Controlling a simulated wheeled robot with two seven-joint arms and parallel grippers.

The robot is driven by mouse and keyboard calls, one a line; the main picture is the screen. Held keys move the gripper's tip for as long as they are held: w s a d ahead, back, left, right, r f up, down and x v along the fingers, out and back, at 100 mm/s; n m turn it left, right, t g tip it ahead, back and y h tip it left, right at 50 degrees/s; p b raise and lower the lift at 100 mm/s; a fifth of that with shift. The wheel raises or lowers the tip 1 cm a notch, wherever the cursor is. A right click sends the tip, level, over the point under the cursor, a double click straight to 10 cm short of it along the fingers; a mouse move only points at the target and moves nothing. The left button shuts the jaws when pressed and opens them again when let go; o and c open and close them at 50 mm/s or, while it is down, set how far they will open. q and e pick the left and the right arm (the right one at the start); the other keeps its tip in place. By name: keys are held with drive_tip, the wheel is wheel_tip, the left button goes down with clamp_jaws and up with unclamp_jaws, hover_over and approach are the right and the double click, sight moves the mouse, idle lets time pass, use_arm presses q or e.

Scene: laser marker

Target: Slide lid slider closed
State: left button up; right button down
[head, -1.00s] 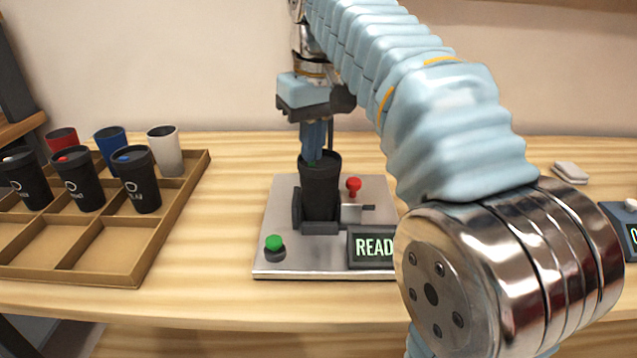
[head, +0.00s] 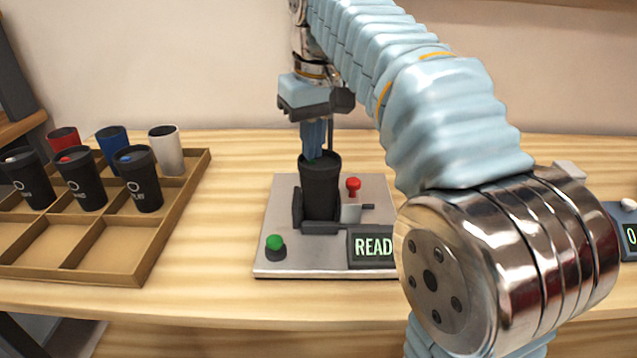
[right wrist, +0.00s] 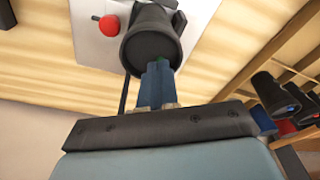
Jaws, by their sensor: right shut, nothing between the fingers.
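A black cup (head: 320,187) stands upright in the holder of the grey laser marker plate (head: 279,205). My right gripper (head: 314,155) points down at the cup's top, and its shut fingertips are at the far-left part of the rim. In the right wrist view the shut fingers (right wrist: 156,78) reach the edge of the cup's dark top (right wrist: 150,47), with nothing else between them. The lid slider itself is too small or hidden to make out. My left gripper is not in view.
A red button (head: 353,185), a green button (head: 274,242) and a display (head: 371,246) reading READ sit on the plate. A wooden tray (head: 140,250) with several cups stands at left. My right arm covers much of the right side.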

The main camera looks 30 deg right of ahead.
wheel_tip(320, 180, up, 7)
idle(0.9)
idle(0.5)
